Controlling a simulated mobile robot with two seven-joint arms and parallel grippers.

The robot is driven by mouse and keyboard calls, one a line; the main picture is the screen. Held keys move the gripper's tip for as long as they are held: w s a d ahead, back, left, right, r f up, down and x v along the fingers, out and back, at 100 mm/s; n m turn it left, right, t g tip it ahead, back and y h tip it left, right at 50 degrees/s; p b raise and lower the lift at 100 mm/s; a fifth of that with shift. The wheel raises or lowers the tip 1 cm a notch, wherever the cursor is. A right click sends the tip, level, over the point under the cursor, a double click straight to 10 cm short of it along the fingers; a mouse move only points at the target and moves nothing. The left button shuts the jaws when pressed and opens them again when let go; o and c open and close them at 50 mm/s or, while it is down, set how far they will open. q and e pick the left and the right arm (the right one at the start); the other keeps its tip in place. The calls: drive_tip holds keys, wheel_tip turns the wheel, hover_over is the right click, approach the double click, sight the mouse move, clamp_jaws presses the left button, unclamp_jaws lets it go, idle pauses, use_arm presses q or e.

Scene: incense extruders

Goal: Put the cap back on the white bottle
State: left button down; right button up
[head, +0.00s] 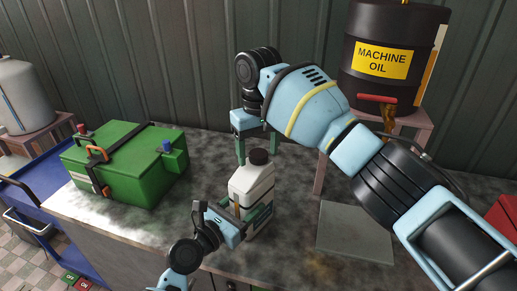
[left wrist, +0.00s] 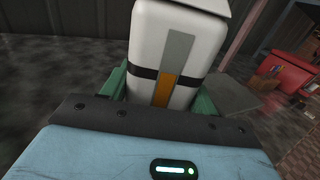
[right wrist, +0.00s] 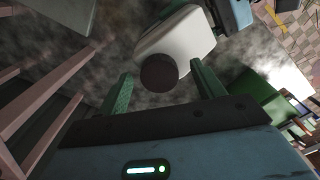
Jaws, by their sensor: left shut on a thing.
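The white bottle (head: 252,182) stands upright on the counter with the dark round cap (head: 260,157) at its top; I cannot tell whether it is seated. My left gripper (head: 250,216) is shut around the bottle's lower body; its green fingers flank the bottle (left wrist: 178,50) in the left wrist view. My right gripper (head: 256,151) points down just above and behind the cap. In the right wrist view, the right gripper (right wrist: 162,88) is open, with the cap (right wrist: 158,73) between its spread fingers and gaps on both sides. The bottle (right wrist: 175,42) extends beyond the cap there.
A green box (head: 125,175) with a black strap stands left on the counter. A black machine oil drum (head: 390,30) sits on a pinkish stand (head: 320,172) at the back right. A flat grey plate (head: 354,233) lies right of the bottle. Bare counter lies between box and bottle.

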wheel_tip(320, 180, up, 12)
idle(0.7)
use_arm(q)
drive_tip(key=shift+c, duration=1.6)
unclamp_jaws()
drive_tip(key=shift+v, duration=3.9)
use_arm(e)
drive_tip(key=shift+r, duration=0.15)
use_arm(q)
drive_tip(key=shift+f, duration=0.1)
use_arm(e)
drive_tip(key=shift+s, duration=0.1)
